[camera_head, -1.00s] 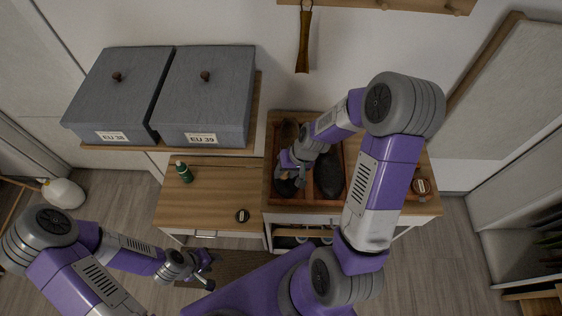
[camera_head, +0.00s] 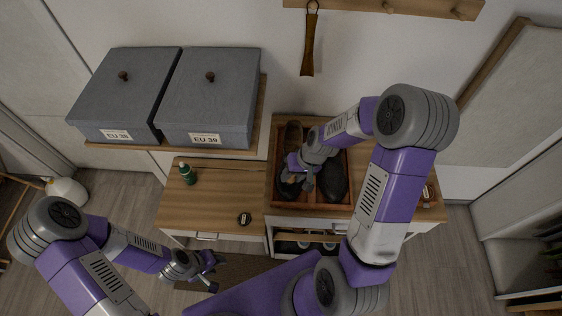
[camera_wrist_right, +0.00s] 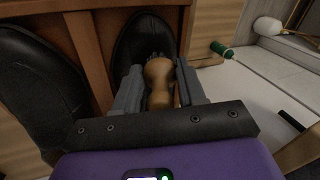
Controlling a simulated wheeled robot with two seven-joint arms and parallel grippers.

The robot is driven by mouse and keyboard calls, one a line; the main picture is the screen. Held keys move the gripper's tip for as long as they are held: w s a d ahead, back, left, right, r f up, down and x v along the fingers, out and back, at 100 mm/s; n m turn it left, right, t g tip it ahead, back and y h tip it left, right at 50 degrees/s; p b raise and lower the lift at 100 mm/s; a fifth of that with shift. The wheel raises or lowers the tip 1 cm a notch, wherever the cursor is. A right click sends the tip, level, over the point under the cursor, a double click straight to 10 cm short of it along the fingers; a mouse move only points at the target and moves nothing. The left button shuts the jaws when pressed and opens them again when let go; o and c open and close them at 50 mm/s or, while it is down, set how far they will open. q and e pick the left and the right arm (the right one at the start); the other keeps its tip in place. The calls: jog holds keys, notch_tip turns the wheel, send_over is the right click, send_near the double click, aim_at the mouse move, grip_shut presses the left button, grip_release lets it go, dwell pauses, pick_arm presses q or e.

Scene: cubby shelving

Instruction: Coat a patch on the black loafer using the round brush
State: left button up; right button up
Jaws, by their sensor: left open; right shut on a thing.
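My right gripper (camera_head: 296,178) is shut on the round brush (camera_wrist_right: 158,84), which has a tan wooden handle, over the left part of the wooden tray. In the right wrist view the brush's dark end lies against or just above a black loafer (camera_wrist_right: 140,32); contact is hard to tell. In the head view this loafer (camera_head: 287,190) is partly hidden by the gripper. A second black shoe (camera_head: 333,180) lies in the tray's right compartment and also shows in the right wrist view (camera_wrist_right: 38,85). My left gripper (camera_head: 210,270) is open and empty, low in front of the cabinet.
Grey lidded boxes (camera_head: 208,95) sit on a shelf behind. A shoehorn (camera_head: 309,45) hangs above.

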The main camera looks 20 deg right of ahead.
jog(key=shift+w+a, duration=0.3)
jog(key=shift+a, duration=0.4)
jog(key=shift+w+a+f, duration=0.2)
jog(key=shift+w+a, duration=0.2)
jog(key=shift+a, duration=0.3)
notch_tip(320, 180, up, 4)
jog(key=shift+d+f+p, duration=0.1)
jog(key=shift+f+p, duration=0.05)
jog(key=shift+p, duration=1.1)
jog(key=shift+s+r+p, duration=0.15)
jog(key=shift+r+p, duration=0.15)
jog(key=shift+r, duration=0.05)
notch_tip(320, 180, up, 2)
jog(key=shift+r+p, duration=0.1)
jog(key=shift+p, duration=0.8)
pick_arm(q)
notch_tip(320, 180, up, 6)
jog(key=w+p, duration=0.1)
pick_arm(e)
jog(key=shift+r, duration=0.85)
pick_arm(q)
jog(key=shift+r, duration=0.1)
